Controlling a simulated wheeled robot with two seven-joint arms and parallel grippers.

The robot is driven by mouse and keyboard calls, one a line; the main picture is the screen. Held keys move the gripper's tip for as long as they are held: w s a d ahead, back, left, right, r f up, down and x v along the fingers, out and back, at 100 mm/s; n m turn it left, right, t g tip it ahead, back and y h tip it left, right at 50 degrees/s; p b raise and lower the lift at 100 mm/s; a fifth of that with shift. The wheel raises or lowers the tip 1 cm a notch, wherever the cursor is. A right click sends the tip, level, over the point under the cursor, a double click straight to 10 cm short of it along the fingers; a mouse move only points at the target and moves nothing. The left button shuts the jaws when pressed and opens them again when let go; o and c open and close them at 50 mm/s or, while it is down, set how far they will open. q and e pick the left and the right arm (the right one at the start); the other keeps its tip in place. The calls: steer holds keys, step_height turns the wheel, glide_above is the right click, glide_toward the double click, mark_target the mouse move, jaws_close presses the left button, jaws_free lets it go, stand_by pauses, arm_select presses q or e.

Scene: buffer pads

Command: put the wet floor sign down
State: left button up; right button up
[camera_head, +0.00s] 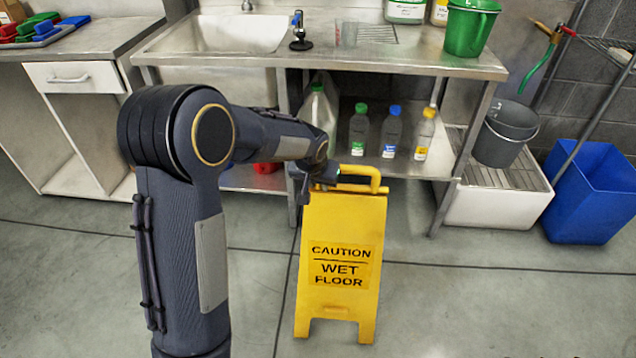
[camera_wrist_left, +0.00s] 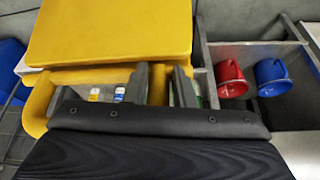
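The yellow wet floor sign (camera_head: 341,225) stands upright in the middle of the head view, in front of the sink bench, with its lettered face towards me. Its feet are at or close to the floor; I cannot tell whether they touch. My left gripper (camera_head: 322,184) is at the handle on top of the sign. In the left wrist view the two fingers of my left gripper (camera_wrist_left: 162,86) stand on either side of the yellow handle, closed on it. The sign's yellow panel (camera_wrist_left: 110,32) fills the upper left there. My right gripper is not in view.
A steel sink bench (camera_head: 330,58) stands behind the sign, with several bottles (camera_head: 359,131) on its lower shelf. A grey bucket (camera_head: 506,134) and a blue bin (camera_head: 590,195) stand to the right. The floor (camera_head: 500,305) at front right is clear.

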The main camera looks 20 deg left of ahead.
arm_select(q)
steer(key=shift+o, duration=0.9)
steer(key=shift+s+d+f, duration=0.2)
steer(key=shift+s+f, duration=0.25)
steer(key=shift+f, duration=0.15)
steer(key=shift+d+r, duration=0.1)
steer(key=shift+r, duration=0.05)
steer(key=w+a+r+p+v, duration=0.1)
steer(key=p+v, duration=0.3)
steer(key=v, duration=0.9)
steer(key=s+d+h, duration=0.3)
steer(key=s+h, duration=0.1)
steer(key=s, duration=2.3)
steer(key=shift+s+r+n+t, duration=0.3)
steer(key=shift+s+r+t, duration=0.05)
steer(key=shift+s+t, duration=0.05)
